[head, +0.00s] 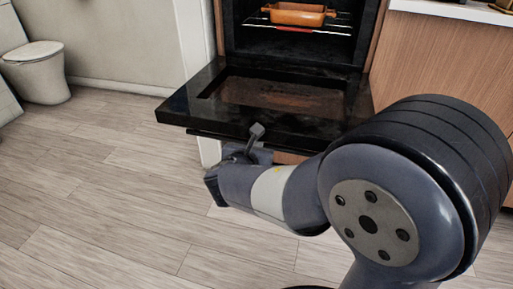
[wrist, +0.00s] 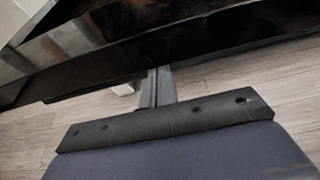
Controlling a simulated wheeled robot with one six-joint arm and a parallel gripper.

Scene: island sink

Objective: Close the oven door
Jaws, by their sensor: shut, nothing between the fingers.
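The black oven door (head: 335,125) hangs open, lying about flat in front of the oven cavity (head: 345,42). Inside, an orange-brown dish (head: 298,14) sits on a wire rack. My gripper (head: 257,131) is at the door's near edge, left of its middle, with the arm reaching in from the right. In the wrist view the shut fingers (wrist: 158,78) point at the dark door edge (wrist: 200,42), their tips close to or under it. Whether they touch the door I cannot tell.
A wooden cabinet front (head: 430,60) with a white counter stands right of the oven. A white toilet (head: 38,70) is at the far left. The plank floor (head: 90,185) left of the door is clear.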

